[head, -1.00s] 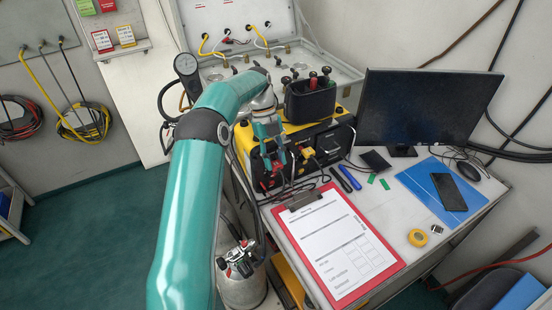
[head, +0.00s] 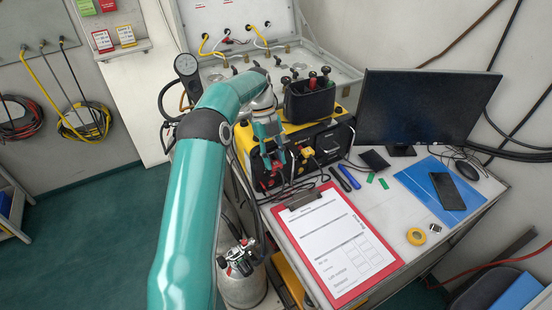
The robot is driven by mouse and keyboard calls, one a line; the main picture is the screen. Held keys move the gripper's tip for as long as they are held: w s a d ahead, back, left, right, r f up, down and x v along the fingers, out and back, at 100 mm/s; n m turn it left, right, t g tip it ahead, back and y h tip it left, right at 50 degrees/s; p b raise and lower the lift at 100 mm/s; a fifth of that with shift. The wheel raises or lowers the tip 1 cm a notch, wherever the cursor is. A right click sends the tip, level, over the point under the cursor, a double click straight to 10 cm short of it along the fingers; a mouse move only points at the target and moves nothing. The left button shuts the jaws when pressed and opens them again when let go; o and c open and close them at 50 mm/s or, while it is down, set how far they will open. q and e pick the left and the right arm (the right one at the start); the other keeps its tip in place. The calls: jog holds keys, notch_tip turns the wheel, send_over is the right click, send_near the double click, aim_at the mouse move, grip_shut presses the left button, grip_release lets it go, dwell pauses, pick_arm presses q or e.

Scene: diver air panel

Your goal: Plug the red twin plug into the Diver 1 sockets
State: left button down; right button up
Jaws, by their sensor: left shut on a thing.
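The air panel (head: 322,138) is a black-fronted box with a yellow case, standing at the back of the desk. My left gripper (head: 274,164) is at the left part of its front face, pointing down, with its fingers shut. A small red piece, probably the red twin plug (head: 277,166), shows between the fingertips, close to the panel front. I cannot tell whether it touches or sits in the sockets. The Diver 1 sockets are hidden or too small to make out. A yellow plug (head: 307,152) is on the panel front, right of the gripper. My right gripper is not in view.
A red clipboard (head: 376,262) lies in front of the panel, with pens (head: 341,178) beside it. A black monitor (head: 425,108) stands to the right. A black bin with handles (head: 310,101) sits on the panel. A gas cylinder (head: 243,288) stands below left.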

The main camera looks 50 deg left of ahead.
aim_at(268, 146)
pick_arm(q)
jog(key=shift+a+r, duration=0.2)
jog(key=shift+a, duration=0.45)
jog(key=c, duration=0.7)
grip_release()
jog(key=shift+w+a, duration=0.1)
jog(key=shift+w+a+r, duration=0.2)
jog(key=shift+r, duration=0.3)
jog(key=v, duration=0.4)
jog(key=shift+s+d+r, duration=0.15)
jog(key=shift+d, duration=0.05)
jog(key=shift+a+r, duration=0.2)
jog(key=shift+a, duration=0.1)
jog(key=shift+d+r, duration=0.25)
jog(key=shift+r, duration=0.15)
jog(key=shift+a+r, duration=0.1)
